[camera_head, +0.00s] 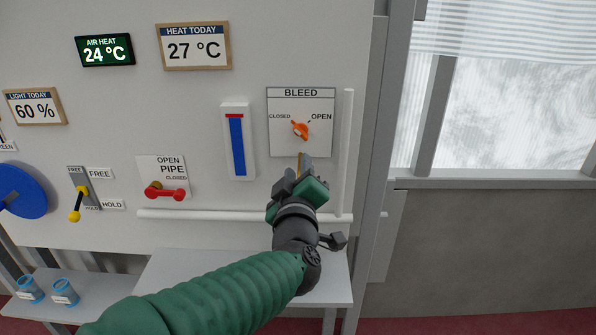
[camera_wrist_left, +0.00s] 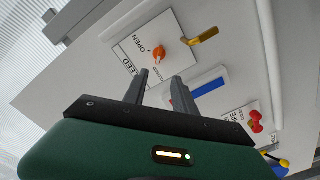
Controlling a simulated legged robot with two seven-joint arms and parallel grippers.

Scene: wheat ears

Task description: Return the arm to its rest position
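My left arm comes in from the lower left in the head view, and its gripper (camera_head: 302,168) is raised in front of the wall panel, just below the BLEED plate (camera_head: 283,145). The orange BLEED knob (camera_head: 300,131) sits between the words CLOSED and OPEN; its exact setting is hard to read. In the left wrist view the two grey fingers (camera_wrist_left: 160,86) are spread with nothing between them. The orange knob (camera_wrist_left: 158,54) lies beyond their tips, apart from them. A brass spout (camera_wrist_left: 203,37) shows beside the plate. My right gripper is not in view.
A blue gauge (camera_head: 237,145), a red PIPE handle (camera_head: 165,192) and a yellow FREE/HOLD lever (camera_head: 79,205) are left of the gripper. A white horizontal pipe (camera_head: 215,215) runs behind it. A grey shelf (camera_head: 185,270) lies below, with two blue cups (camera_head: 64,292) further left.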

